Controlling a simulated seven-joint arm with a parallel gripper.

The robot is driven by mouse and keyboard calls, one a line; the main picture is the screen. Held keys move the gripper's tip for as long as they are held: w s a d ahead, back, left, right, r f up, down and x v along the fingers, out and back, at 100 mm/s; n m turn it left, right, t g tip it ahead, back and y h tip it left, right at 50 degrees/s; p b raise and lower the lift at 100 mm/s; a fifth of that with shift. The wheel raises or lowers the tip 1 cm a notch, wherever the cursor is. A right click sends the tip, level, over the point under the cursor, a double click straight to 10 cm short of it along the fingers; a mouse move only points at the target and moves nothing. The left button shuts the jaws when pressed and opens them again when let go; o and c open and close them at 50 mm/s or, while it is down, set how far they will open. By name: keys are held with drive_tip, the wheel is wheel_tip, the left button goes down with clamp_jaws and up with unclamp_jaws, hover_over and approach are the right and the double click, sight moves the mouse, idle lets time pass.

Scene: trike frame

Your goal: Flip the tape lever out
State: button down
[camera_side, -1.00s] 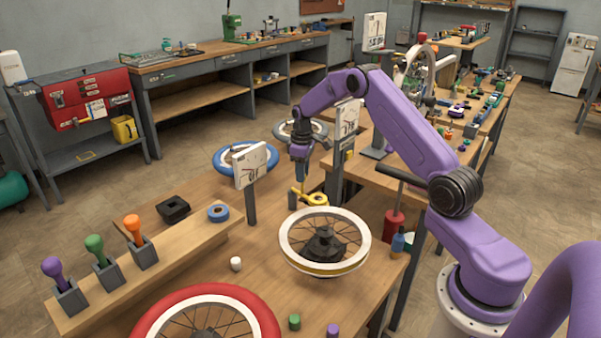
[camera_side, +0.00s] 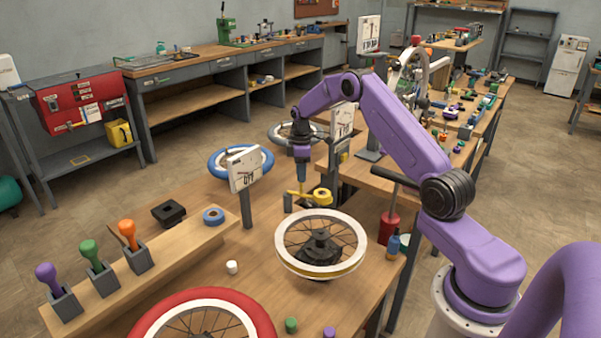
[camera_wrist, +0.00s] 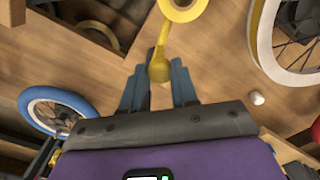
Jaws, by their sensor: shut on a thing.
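The yellow tape lever (camera_side: 312,202) is at the far side of the near bench, behind the white-rimmed wheel. In the wrist view its arm ends in a round yellow knob (camera_wrist: 159,69), and a yellow ring-shaped part (camera_wrist: 182,5) is at the top edge. My gripper (camera_side: 301,190) points down at the lever, left of the ring. In the wrist view the blue fingers of my gripper (camera_wrist: 161,78) are on either side of the knob, shut on it. The exact contact is hard to see.
The white-rimmed wheel (camera_side: 290,240) lies just in front. A sign on a post (camera_side: 244,168) stands to the left, and a blue wheel (camera_side: 266,160) lies behind it. A red canister (camera_side: 388,229) is at the right.

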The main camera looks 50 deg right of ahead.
drive_tip(key=shift+d, duration=0.1)
idle(0.6)
drive_tip(key=c, duration=0.8)
unclamp_jaws()
drive_tip(key=shift+c, duration=0.2)
drive_tip(key=shift+r, duration=0.1)
wheel_tip(320, 180, up, 3)
drive_tip(key=shift+w+f, duration=0.1)
drive_tip(key=s+a+r, duration=0.5)
drive_tip(key=s+r, duration=0.5)
drive_tip(key=s, duration=0.3)
drive_tip(key=shift+s, duration=0.1)
drive_tip(key=shift+a, duration=0.1)
